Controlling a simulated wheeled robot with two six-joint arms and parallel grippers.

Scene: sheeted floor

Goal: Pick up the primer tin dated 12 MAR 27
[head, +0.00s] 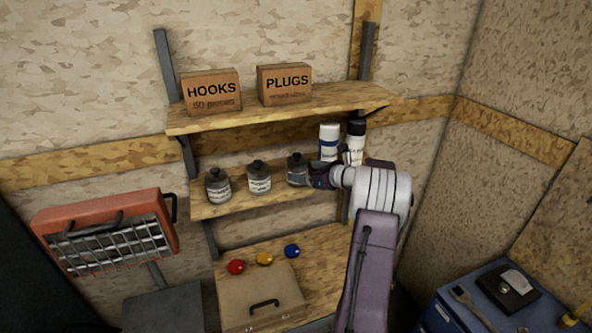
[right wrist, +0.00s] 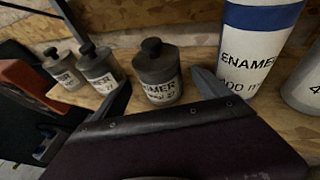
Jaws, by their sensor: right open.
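Three grey tins with dark knobbed lids and pale labels stand in a row on the middle shelf: a left tin (head: 218,186), a middle tin (head: 259,177) and a right tin (head: 297,170). My right gripper (head: 318,176) is at the right tin, coming from its right. In the right wrist view its fingers (right wrist: 163,90) are open, one to each side of the right tin (right wrist: 158,69). That label shows part of "PRIMER" and a line that seems to end in 27; the rest is unclear. The middle tin (right wrist: 101,71) and left tin (right wrist: 63,70) have unreadable dates. My left gripper is not in view.
A blue-banded white enamel can (head: 328,143) and a black-topped can (head: 355,140) stand close right of my right gripper. The upper shelf (head: 300,107) holds HOOKS and PLUGS boxes. A tan case (head: 259,297) and coloured knobs sit below. A red heater (head: 105,232) is left.

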